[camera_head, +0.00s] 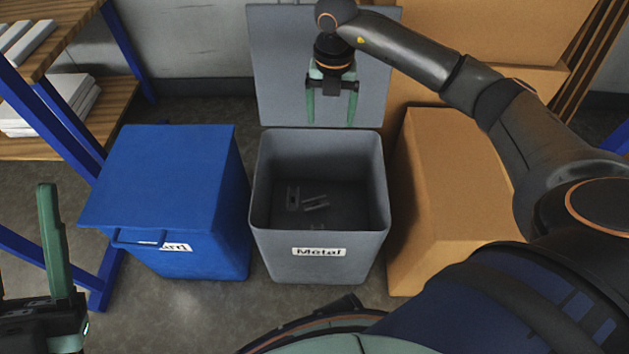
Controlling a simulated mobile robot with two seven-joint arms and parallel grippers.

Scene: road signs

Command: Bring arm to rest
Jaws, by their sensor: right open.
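My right gripper (331,106) hangs with its green fingers apart and pointing down, in front of the raised lid of the grey bin (319,262). Nothing is between its fingers. The bin is labelled "Metal", and small grey metal pieces (306,200) lie on its floor. My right arm reaches in from the right, over the cardboard boxes. My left gripper (50,200) shows only in part at the lower left edge. One upright green finger is visible; the rest is cut off by the frame.
A closed blue bin (165,185) with a partly hidden label stands left of the grey bin. Brown cardboard boxes (452,170) stand on the right. A wooden shelf (112,105) with a blue frame is at the left. Bare floor (215,310) shows in front of the bins.

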